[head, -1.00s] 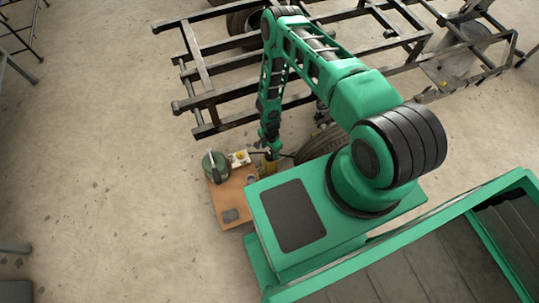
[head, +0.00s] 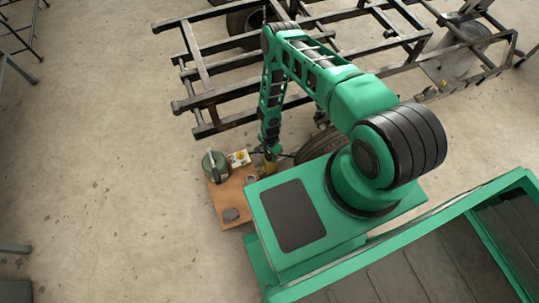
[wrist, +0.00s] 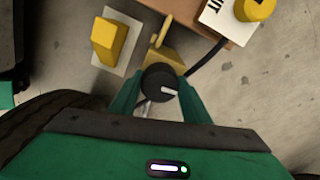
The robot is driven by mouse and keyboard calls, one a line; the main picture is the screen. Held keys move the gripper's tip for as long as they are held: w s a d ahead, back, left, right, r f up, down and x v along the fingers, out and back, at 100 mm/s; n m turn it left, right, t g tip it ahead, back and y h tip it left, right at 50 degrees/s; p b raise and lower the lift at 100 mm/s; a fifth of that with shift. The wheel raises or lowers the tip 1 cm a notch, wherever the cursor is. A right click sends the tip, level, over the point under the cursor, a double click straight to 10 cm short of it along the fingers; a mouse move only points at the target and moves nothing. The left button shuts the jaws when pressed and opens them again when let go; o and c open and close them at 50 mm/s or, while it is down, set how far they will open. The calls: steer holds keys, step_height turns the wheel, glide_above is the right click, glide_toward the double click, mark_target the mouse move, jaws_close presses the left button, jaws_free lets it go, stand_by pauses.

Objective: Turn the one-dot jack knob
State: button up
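In the wrist view a round black knob (wrist: 159,83) with a white pointer mark sits on a yellow jack body (wrist: 170,56). My gripper (wrist: 161,78) has one green finger on each side of this knob, very close to it. I cannot tell whether the fingers press on it. I see no dot mark on the knob. In the head view my gripper (head: 270,150) points down over the yellow jack (head: 269,167), and the arm hides most of the knob there.
A white plate with a yellow block (wrist: 109,40) lies left of the knob. A marked white plate with a yellow knob (wrist: 254,8) is at upper right. The brown board (head: 228,200) bears a green round thing (head: 215,165). A dark metal frame (head: 205,85) stands behind; open floor lies left.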

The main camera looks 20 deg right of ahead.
steer(key=n, duration=0.8)
steer(key=shift+w, duration=0.1)
steer(key=n, duration=0.9)
steer(key=shift+a+n, duration=0.1)
steer(key=shift+n, duration=0.2)
steer(key=n, duration=1.3)
steer(key=shift+n, duration=2.1)
